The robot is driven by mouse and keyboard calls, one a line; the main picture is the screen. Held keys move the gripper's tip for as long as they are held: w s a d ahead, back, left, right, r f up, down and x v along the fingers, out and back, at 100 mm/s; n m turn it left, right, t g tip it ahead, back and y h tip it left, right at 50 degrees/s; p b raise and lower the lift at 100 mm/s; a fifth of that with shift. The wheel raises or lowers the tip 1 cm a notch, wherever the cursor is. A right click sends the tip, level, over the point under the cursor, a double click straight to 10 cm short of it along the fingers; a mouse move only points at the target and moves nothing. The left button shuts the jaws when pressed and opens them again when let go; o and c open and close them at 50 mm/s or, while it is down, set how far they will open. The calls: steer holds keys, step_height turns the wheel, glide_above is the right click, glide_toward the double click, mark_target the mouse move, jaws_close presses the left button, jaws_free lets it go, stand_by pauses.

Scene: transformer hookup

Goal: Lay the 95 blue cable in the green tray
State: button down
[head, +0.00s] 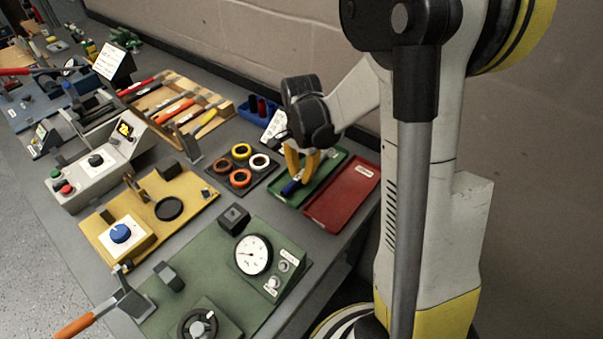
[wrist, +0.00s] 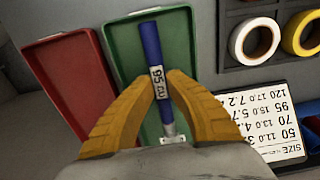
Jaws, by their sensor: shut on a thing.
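The blue cable (wrist: 151,42) has a white label reading 95 and a bare metal end. My gripper (wrist: 158,82) is shut on it near the label, and its yellow fingers also show in the head view (head: 301,172). In the wrist view the cable lies lengthwise over the green tray (wrist: 187,62). In the head view the cable's blue end (head: 291,187) shows below the fingers, over the green tray (head: 326,172). I cannot tell whether the cable touches the tray floor.
A red tray (head: 345,194) stands right beside the green one. A dark holder with coloured tape rings (head: 241,151) is on the other side. A size chart card (wrist: 266,124) stands close by in the wrist view. A gauge panel (head: 252,254) is nearer the front.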

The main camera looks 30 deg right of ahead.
steer(key=shift+f, duration=0.1)
steer(key=c, duration=1.4)
jaws_free()
steer(key=shift+r+p, duration=2.4)
steer(key=shift+r, duration=1.1)
